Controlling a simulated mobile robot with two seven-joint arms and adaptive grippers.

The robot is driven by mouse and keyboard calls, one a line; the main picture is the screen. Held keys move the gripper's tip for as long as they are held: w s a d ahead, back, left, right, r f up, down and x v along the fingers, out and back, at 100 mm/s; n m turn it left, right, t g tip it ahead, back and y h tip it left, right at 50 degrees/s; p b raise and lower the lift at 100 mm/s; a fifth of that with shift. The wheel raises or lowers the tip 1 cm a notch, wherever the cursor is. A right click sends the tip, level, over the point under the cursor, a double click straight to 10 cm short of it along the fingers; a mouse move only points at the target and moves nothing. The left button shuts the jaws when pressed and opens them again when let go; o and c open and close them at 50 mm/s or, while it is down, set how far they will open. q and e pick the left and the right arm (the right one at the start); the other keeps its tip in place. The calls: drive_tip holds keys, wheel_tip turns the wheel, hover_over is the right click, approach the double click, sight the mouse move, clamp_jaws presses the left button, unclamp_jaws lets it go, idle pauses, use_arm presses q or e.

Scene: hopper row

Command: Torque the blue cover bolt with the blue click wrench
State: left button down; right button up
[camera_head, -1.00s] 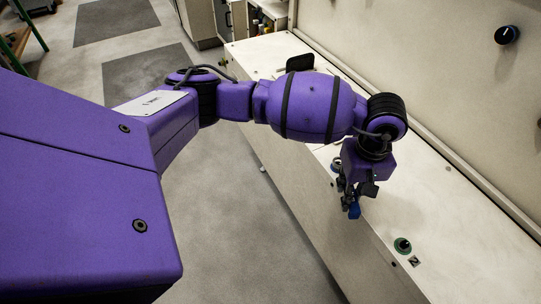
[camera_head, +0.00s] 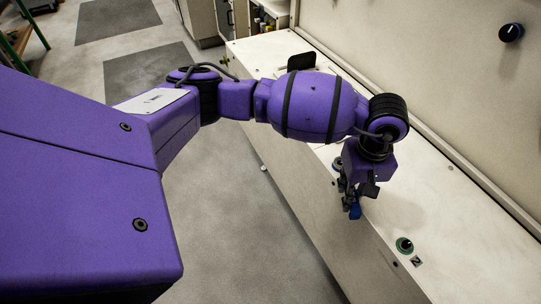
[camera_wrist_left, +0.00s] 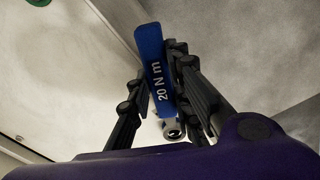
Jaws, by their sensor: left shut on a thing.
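My left gripper (camera_head: 349,203) is over the front edge of the long pale bench. It is shut on the blue click wrench (camera_wrist_left: 153,60), whose blue handle reads "20 N m" in the wrist view. The handle slants between the fingers and its round metal end (camera_wrist_left: 173,131) is near the palm. In the head view only a small blue part of the wrench (camera_head: 355,211) shows below the fingers. My right gripper is not in view.
A green ring with a dark centre (camera_head: 404,245) sits on the bench top, beside a label "2" (camera_head: 416,261). A dark knob with a blue rim (camera_head: 511,33) is on the pale wall behind. The bench top (camera_head: 470,270) right of the gripper is mostly clear.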

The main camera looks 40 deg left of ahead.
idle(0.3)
use_arm(q)
drive_tip(key=shift+s+a+m+b, duration=0.3)
drive_tip(key=shift+s+a+m, duration=0.2)
drive_tip(key=shift+a+m, duration=0.3)
drive_tip(key=shift+s+a+m+b, duration=0.25)
drive_tip(key=shift+s+a+m, duration=0.2)
drive_tip(key=shift+a+m, duration=0.35)
drive_tip(key=shift+d, duration=0.2)
drive_tip(key=shift+s+a+m+b, duration=0.35)
drive_tip(key=shift+a+m+b, duration=0.1)
drive_tip(key=shift+a+m, duration=0.45)
drive_tip(key=shift+s+a+m+b, duration=0.3)
drive_tip(key=shift+a+m+b, duration=0.1)
drive_tip(key=shift+a+m, duration=0.45)
drive_tip(key=shift+d+f, duration=0.1)
